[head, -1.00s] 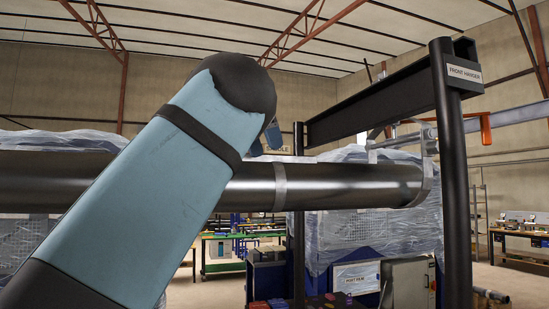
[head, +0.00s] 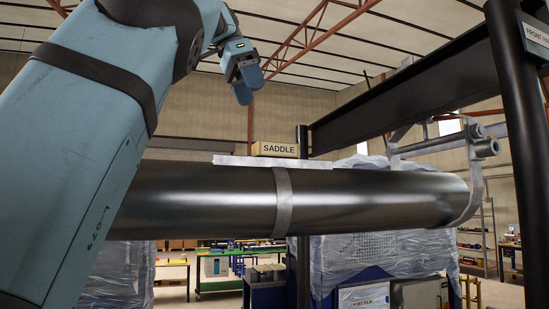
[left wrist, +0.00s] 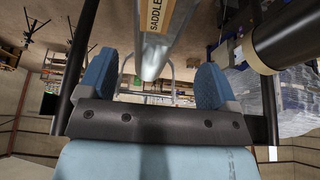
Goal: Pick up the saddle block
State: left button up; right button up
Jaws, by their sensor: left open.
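The saddle block (head: 275,149) is a small tan block with a black "SADDLE" label. It sits on a thin light metal plate (head: 235,160) along the top of the big dark pipe (head: 350,198). In the left wrist view the block (left wrist: 154,14) shows at the top edge, partly cut off. My left gripper (head: 244,82) is above the block and a little left of it, apart from it. In the left wrist view its two blue fingers (left wrist: 154,85) are spread with nothing between them. My right gripper is not in view.
A metal band (head: 284,203) wraps the pipe below the block. A bracket hanger (head: 478,160) holds the pipe's right end. A black post (head: 517,130) and a black beam (head: 400,90) stand to the right. The air above the pipe around the block is open.

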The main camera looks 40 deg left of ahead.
pick_arm(q)
send_over(273, 144)
jog(key=a, duration=0.3)
notch_tip(273, 144, down, 7)
jog(key=shift+d+r, duration=0.1)
jog(key=shift+r, duration=0.1)
jog(key=shift+w+f, duration=0.25)
jog(key=shift+f, duration=0.25)
jog(key=x, duration=0.4)
jog(key=shift+d+f, duration=0.15)
jog(key=shift+w+f, duration=0.3)
jog(key=shift+f, duration=0.05)
jog(key=shift+s+r, duration=0.1)
jog(key=shift+s, duration=0.15)
jog(key=shift+c, duration=0.4)
jog(key=shift+s, duration=0.1)
jog(key=c, duration=1)
